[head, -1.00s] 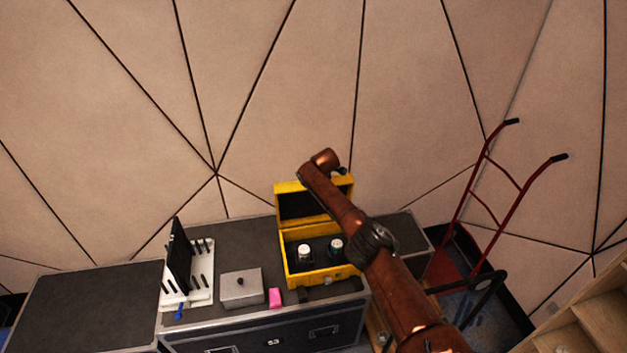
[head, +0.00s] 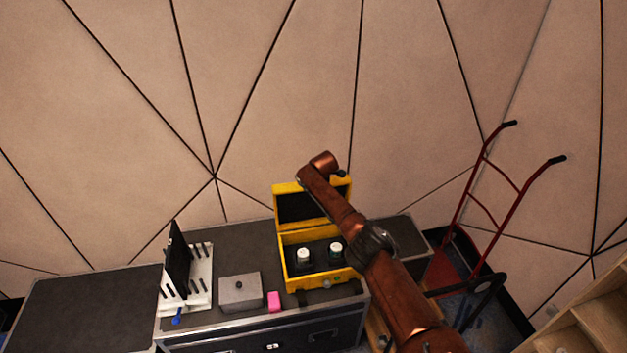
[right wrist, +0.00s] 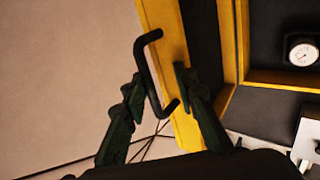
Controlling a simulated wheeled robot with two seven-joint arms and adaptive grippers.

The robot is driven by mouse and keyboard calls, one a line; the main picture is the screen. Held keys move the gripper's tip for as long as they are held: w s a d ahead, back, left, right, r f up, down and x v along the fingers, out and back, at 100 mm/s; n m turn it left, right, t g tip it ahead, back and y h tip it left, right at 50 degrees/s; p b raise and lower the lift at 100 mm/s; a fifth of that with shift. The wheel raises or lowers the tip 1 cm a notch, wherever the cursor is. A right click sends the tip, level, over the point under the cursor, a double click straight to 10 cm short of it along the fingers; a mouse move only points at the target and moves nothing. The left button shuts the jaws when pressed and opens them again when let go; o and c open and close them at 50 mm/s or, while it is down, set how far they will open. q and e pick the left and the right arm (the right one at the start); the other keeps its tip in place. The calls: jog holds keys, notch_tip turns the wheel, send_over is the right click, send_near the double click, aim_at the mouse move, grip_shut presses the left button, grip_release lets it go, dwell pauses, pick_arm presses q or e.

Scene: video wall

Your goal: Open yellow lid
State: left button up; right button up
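The yellow box (head: 296,284) stands on the dark worktop, with its yellow lid (head: 279,188) raised at the back and the interior exposed. In the right wrist view the lid's yellow rim (right wrist: 180,130) carries a black handle (right wrist: 148,75). My right gripper (right wrist: 157,75) has its fingers apart, one on each side of the rim and handle; firm contact is not visible. In the head view my right arm covers part of the lid and box, and the gripper is mostly hidden behind it. My left gripper is not in view.
Two small round-topped items (head: 303,255) are inside the box. Left of it are a grey lidded container (head: 240,293), a pink block (head: 274,302) and a white rack (head: 201,282). A red hand truck (head: 487,220) stands at the right. A panelled wall is behind.

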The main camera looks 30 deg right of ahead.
jog(key=shift+a+r, duration=0.1)
jog(key=v, duration=1.1)
jog(key=shift+s+r, duration=0.3)
